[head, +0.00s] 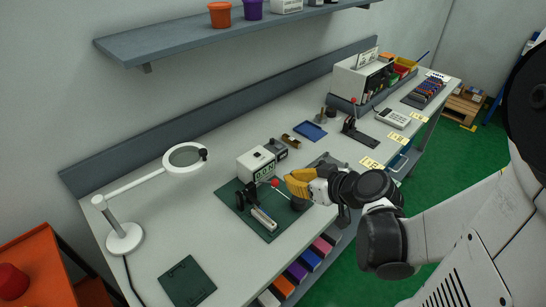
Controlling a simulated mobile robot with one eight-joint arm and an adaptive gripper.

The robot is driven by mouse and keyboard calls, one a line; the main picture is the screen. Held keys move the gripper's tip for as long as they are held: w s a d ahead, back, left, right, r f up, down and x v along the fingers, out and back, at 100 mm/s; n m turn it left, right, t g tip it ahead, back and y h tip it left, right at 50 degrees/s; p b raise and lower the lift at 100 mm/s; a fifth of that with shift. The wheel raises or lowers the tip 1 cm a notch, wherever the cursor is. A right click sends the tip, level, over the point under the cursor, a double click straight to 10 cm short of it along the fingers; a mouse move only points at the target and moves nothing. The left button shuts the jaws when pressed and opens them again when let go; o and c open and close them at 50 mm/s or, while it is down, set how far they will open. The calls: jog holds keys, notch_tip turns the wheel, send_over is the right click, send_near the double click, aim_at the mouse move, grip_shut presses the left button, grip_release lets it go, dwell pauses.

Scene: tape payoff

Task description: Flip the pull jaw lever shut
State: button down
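A lever with a red ball knob (275,183) stands at the small bench machine on a dark green mat (230,192). I cannot tell for sure that it is the pull jaw lever, and its jaw is too small to make out. My gripper (290,183), with yellow fingers, is just right of the red knob. A small gap seems to show between them, but contact cannot be ruled out. Whether the fingers are open or shut is unclear.
A magnifier lamp (124,235) stands at the left. A blue tray (310,131) lies behind my gripper. Another dark green mat (187,281) lies at the front left.

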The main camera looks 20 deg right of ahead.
jog(key=shift+s+d+f, duration=0.1)
jog(key=shift+s+d, duration=0.1)
jog(key=shift+s, duration=0.4)
jog(key=shift+s+d, duration=0.2)
jog(key=shift+s, duration=0.35)
jog(key=s+a+r+m+g+h, duration=0.3)
jog(key=s+a+r+g, duration=0.1)
jog(key=s+a, duration=0.3)
jog(key=shift+s+r+h+b, duration=0.3)
jog(key=shift+s+r+b, duration=0.15)
jog(key=shift+r, duration=0.15)
